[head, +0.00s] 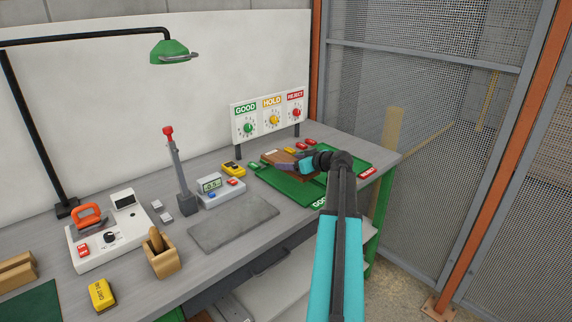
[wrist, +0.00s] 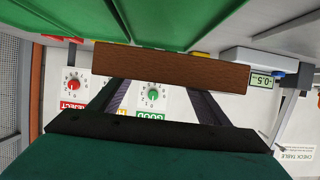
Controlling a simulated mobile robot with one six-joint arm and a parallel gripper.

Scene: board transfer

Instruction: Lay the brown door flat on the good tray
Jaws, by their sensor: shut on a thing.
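The brown door (head: 277,158) is in my gripper (head: 300,163), over the back part of the green good tray (head: 292,187). In the wrist view the brown door (wrist: 170,70) shows as a long brown strip across the middle, with the fingers of my gripper (wrist: 162,92) shut on it. A broad green surface (wrist: 120,20), which seems to be the tray, fills the top of that view, near the door. I cannot tell whether the door touches the tray. My arm hides part of the tray and its label.
The reject tray (head: 357,165) lies to the right, partly behind my arm. A sign panel with three dials (head: 271,118) stands behind the trays. A meter (head: 219,190) and a yellow device (head: 233,168) stand to the left. A bare grey mat (head: 234,222) lies in front.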

